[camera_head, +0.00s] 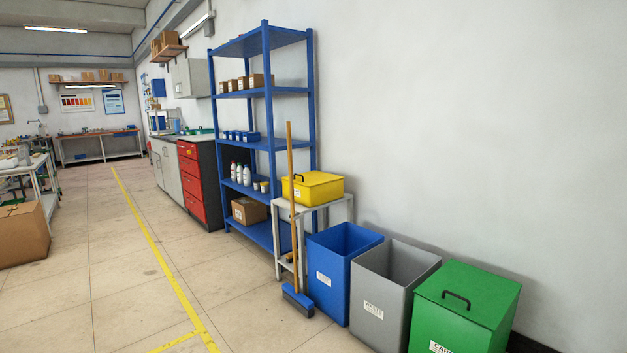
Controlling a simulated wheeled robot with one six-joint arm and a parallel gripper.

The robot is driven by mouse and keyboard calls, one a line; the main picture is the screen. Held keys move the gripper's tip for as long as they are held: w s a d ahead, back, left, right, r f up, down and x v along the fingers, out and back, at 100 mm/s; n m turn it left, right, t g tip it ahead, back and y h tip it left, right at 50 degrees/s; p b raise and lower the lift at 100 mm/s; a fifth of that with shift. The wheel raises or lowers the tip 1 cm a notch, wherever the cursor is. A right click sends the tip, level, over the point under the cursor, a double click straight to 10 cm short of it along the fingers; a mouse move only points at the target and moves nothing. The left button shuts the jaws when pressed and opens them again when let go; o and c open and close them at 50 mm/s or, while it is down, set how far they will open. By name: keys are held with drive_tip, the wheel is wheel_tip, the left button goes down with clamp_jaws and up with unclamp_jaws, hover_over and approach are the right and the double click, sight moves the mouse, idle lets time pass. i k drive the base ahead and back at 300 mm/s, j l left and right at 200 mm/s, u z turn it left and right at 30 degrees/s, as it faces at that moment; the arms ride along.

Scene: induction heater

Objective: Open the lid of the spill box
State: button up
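The spill box appears to be the yellow box (313,189) on a small light-grey stand (325,209) against the right wall. My gripper is not in view.
A broom (291,220) leans upright in front of the stand. An open blue bin (342,270), an open grey bin (393,290) and a lidded green bin (463,310) stand to the right. A blue shelf rack (268,145) stands behind. The floor (130,265) at left centre is clear.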

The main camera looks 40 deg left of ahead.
sight(314, 178)
drive_tip(key=i+j+u, duration=0.8)
drive_tip(key=i, duration=0.2)
drive_tip(key=i+j+u, duration=0.15)
drive_tip(key=i+u, duration=0.7)
drive_tip(key=i, duration=0.25)
drive_tip(key=i+j, duration=0.1)
drive_tip(key=i, duration=1.4)
drive_tip(key=i+z, duration=0.4)
drive_tip(key=i+j+z, duration=0.1)
drive_tip(key=i+z, duration=0.25)
drive_tip(key=i+j+z, duration=0.15)
drive_tip(key=z, duration=0.25)
drive_tip(key=i+j+z, duration=0.25)
drive_tip(key=z, duration=0.15)
